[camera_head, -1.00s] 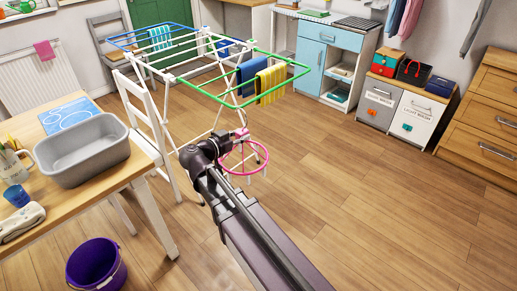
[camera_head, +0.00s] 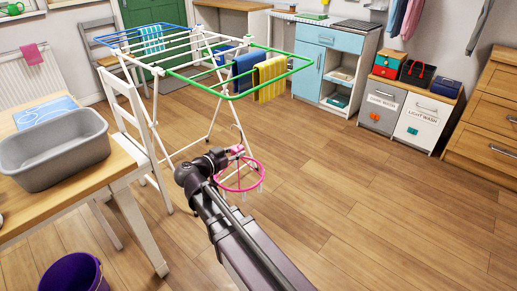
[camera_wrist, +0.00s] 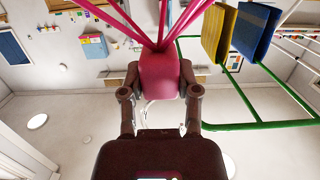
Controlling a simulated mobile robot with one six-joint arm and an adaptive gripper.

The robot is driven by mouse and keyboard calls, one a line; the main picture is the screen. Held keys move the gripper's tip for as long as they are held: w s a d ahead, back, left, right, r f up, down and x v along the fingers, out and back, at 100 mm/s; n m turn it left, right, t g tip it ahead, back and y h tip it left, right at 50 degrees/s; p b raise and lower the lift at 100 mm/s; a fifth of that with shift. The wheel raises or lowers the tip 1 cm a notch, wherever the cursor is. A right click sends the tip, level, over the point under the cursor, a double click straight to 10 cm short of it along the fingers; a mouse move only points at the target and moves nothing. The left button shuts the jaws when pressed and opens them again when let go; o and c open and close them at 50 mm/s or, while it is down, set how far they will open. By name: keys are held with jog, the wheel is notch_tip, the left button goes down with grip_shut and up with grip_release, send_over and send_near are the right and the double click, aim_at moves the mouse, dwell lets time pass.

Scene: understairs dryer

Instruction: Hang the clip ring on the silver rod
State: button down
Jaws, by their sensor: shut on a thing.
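The clip ring is a pink hoop (camera_head: 238,190) with small pegs hanging below it and a thin pale hook above. It hangs from my gripper (camera_head: 234,152), low in front of the drying rack (camera_head: 215,92) and apart from it. In the wrist view my gripper (camera_wrist: 160,80) is shut on the ring's pink hub (camera_wrist: 160,70), with pink spokes fanning out upward. The rack has blue, white and green rails and carries striped, blue and yellow cloths. I cannot make out which rod is the silver one.
A wooden table (camera_head: 95,188) with a grey tub (camera_head: 55,150) stands at left, a white chair (camera_head: 135,112) beside it. A purple bucket (camera_head: 70,275) is on the floor. Laundry drawers (camera_head: 408,113) and a dresser (camera_head: 490,135) stand at right. The floor at centre right is clear.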

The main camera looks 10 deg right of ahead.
jog(key=shift+w+f+b, duration=0.2)
jog(key=shift+f+b, duration=0.1)
jog(key=shift+f, duration=0.25)
jog(key=shift+w, duration=0.1)
jog(key=shift+w+d, duration=0.35)
jog(key=shift+d, duration=0.2)
jog(key=r+p+x, duration=0.1)
jog(key=r+x, duration=0.2)
jog(key=x, duration=1.2)
notch_tip(320, 180, up, 8)
jog(key=w+a+p, duration=0.1)
jog(key=p, duration=0.7)
jog(key=shift+w+a+r, duration=0.2)
jog(key=shift+w, duration=0.15)
